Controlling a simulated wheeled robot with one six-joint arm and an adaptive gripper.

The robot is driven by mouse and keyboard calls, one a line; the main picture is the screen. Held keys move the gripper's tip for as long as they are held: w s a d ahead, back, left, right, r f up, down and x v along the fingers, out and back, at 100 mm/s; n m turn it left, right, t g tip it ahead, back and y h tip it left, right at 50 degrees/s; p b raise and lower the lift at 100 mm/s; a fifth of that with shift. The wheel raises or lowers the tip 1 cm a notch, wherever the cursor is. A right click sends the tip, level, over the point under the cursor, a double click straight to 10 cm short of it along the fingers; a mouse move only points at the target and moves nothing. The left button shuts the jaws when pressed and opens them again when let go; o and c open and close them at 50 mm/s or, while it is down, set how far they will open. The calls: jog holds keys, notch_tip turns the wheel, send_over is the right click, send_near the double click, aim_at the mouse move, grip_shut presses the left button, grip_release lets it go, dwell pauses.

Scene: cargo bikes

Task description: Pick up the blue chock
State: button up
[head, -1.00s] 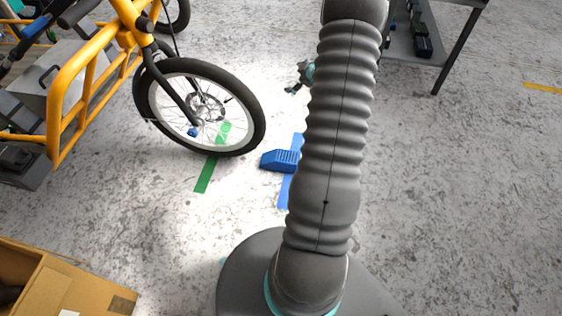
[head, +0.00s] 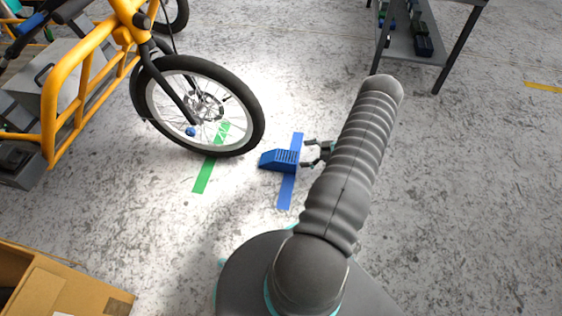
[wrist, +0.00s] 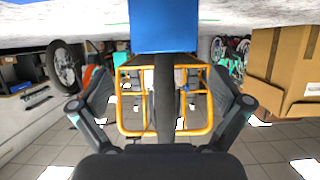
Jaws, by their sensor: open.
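The blue chock (head: 278,161) lies on the floor, across a blue tape strip (head: 286,192), just right of the bike's front wheel (head: 205,105). In the wrist view the chock (wrist: 163,26) is at the top centre, cut off by the picture's edge. My gripper (head: 308,153) is open and empty, close to the right of the chock, with its fingers pointing left toward it. In the wrist view the fingers are spread wide on both sides, and no contact with the chock shows. My arm hides part of the gripper's body in the head view.
The yellow cargo bike (head: 75,75) stands at the left, its wheel over a green tape strip (head: 204,176). A cardboard box (head: 60,290) is at the lower left. A metal shelf (head: 415,62) stands at the back right. The floor at right is clear.

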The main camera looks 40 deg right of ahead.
aim_at(282, 155)
jog(key=x, duration=0.4)
jog(key=shift+w+a+f, duration=0.1)
jog(key=shift+w, duration=0.05)
jog(key=shift+a+r+x, duration=0.15)
jog(key=shift+r+x, duration=0.05)
jog(key=shift+x, duration=1.15)
jog(key=shift+a+r+x, duration=0.1)
jog(key=shift+r+x, duration=0.05)
jog(key=shift+x, duration=1.2)
jog(key=c, duration=1.7)
jog(key=shift+r, duration=0.15)
